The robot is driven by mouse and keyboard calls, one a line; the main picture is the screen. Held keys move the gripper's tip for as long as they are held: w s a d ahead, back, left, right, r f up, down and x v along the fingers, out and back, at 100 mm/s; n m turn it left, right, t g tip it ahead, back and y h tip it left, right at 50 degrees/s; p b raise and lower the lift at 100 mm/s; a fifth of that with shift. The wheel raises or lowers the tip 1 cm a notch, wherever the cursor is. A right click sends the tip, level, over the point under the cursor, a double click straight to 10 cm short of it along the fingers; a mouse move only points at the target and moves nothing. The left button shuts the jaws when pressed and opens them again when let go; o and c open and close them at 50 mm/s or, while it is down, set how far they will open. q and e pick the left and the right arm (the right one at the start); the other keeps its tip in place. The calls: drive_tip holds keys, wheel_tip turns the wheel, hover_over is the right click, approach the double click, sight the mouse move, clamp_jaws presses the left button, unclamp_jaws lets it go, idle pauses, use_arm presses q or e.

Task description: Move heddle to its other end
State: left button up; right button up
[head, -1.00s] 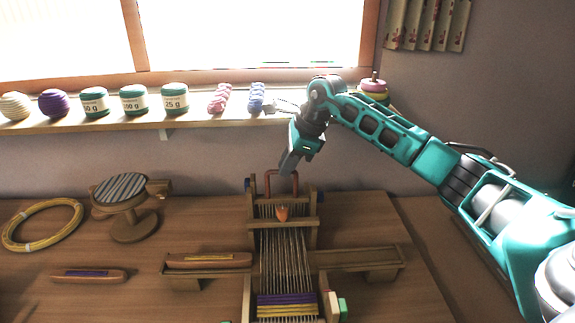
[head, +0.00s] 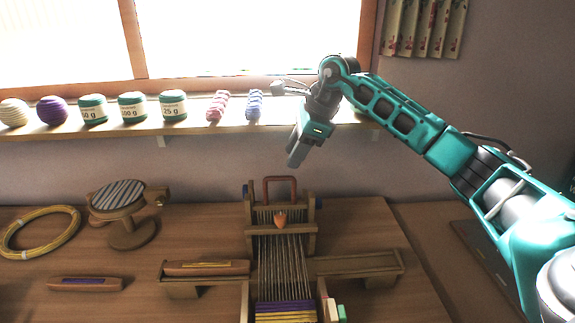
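A small wooden loom stands in the middle of the table, with pale warp threads (head: 284,262) running toward me and a purple and yellow woven band at the near end. The heddle looks to be the wooden crossbar (head: 300,229) over the threads near the loom's far end, with an orange pointed piece (head: 281,219) at its middle. A reddish-brown handle loop (head: 280,180) rises behind it. My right gripper (head: 294,162) hangs above and behind the loom, apart from the handle, fingers pointing down; their gap cannot be made out. My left gripper is not in view.
Side ledges flank the loom; a shuttle (head: 206,268) lies on the left one. Another shuttle (head: 85,284), a yellow hoop (head: 40,232) and a round striped stand (head: 117,196) are at left. A shelf (head: 110,129) holds yarn balls and skeins.

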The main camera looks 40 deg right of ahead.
drive_tip(key=v, duration=0.7)
drive_tip(key=shift+r, duration=0.25)
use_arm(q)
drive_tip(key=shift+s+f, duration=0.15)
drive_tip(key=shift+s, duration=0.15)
use_arm(e)
drive_tip(key=shift+s+f, duration=0.1)
drive_tip(key=shift+s, duration=0.05)
